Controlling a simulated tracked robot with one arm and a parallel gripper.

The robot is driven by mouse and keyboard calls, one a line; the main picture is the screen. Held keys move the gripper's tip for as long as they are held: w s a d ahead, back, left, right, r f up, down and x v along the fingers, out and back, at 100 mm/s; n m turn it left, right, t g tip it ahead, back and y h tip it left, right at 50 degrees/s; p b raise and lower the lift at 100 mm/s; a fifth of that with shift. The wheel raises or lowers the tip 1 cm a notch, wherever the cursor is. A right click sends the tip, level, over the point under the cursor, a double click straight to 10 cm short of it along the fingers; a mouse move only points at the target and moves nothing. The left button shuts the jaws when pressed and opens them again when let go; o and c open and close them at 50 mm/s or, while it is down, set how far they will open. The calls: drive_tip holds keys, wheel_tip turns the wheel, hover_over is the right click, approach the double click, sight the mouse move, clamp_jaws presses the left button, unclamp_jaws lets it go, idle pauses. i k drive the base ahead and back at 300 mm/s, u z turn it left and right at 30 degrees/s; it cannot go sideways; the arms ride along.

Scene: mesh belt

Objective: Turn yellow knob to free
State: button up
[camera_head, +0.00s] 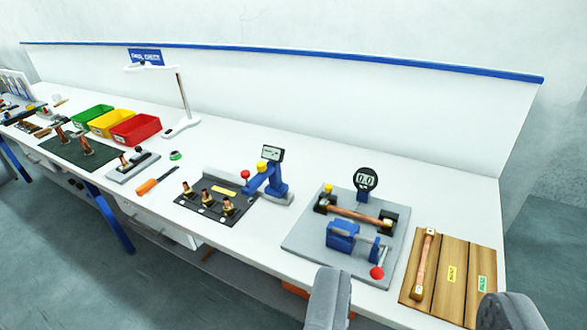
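One yellow knob (262,167) sits on a blue device with a small display (272,153), which also has a red ball (245,174). Another small yellow knob (328,188) stands at the back left of a grey plate (302,240) that carries a round gauge (366,179), a copper-coloured bar (355,215) and a blue clamp (342,236) with a red ball handle (377,272). My gripper (415,282) is open and empty, its two grey fingers wide apart at the bottom right. It touches neither knob. The knobs' markings are too small to read.
A wooden board (450,270) with a copper-coloured part lies at the right. Several brass pieces stand on a dark mat (215,212). Farther left are an orange-handled tool (147,186), a lamp (184,100) and red (135,128), yellow and green bins. A white back panel bounds the bench.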

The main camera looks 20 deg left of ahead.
sight(328, 188)
drive_tip(key=u, duration=0.3)
drive_tip(key=i, duration=1.5)
drive_tip(key=z, duration=0.2)
